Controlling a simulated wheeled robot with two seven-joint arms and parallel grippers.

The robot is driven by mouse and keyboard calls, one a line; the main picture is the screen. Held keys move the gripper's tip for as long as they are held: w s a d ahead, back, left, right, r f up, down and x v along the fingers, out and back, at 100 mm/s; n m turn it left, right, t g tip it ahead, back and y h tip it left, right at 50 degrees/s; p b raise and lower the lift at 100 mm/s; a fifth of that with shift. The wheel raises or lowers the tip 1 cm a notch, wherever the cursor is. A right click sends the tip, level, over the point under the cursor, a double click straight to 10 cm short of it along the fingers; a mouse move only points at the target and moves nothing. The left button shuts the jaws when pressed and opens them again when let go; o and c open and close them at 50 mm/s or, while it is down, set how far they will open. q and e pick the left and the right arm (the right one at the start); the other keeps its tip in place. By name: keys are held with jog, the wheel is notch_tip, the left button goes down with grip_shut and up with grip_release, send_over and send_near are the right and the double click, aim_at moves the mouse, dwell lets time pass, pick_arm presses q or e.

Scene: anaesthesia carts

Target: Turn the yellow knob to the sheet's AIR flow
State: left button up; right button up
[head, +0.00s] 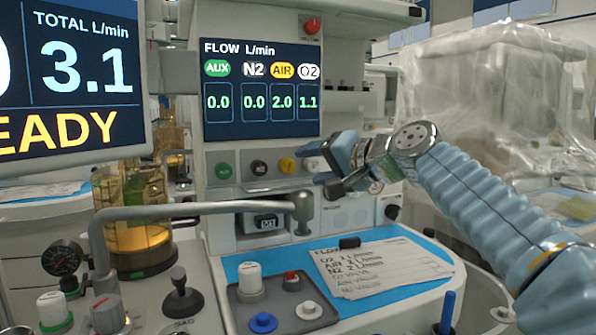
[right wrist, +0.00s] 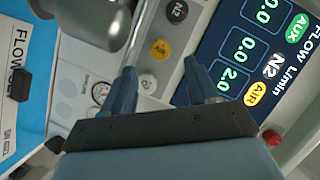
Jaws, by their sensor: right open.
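The yellow AIR knob (head: 289,165) is on the machine's front panel below the flow display (head: 262,92), which reads AIR 2.0 and O2 1.1. The yellow knob also shows in the right wrist view (right wrist: 160,49), just beyond the fingertips. My right gripper (head: 325,169) is open at the right end of the knob row. In the right wrist view, the white O2 knob (right wrist: 148,83) shows between its fingers (right wrist: 158,68); I cannot tell if they touch it. The handwritten flow sheet (head: 375,268) lies on the blue mat; its AIR number is hard to read. My left gripper is out of view.
The black N2 knob (head: 259,167) and green AUX knob (head: 223,170) are left of the yellow one. A grey pipe arm (head: 200,211) crosses below the knobs. A tray (head: 275,315) with several caps stands in front. A plastic-covered machine (head: 490,90) is at right.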

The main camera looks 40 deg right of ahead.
jog(key=v, duration=0.6)
jog(key=shift+s, duration=0.2)
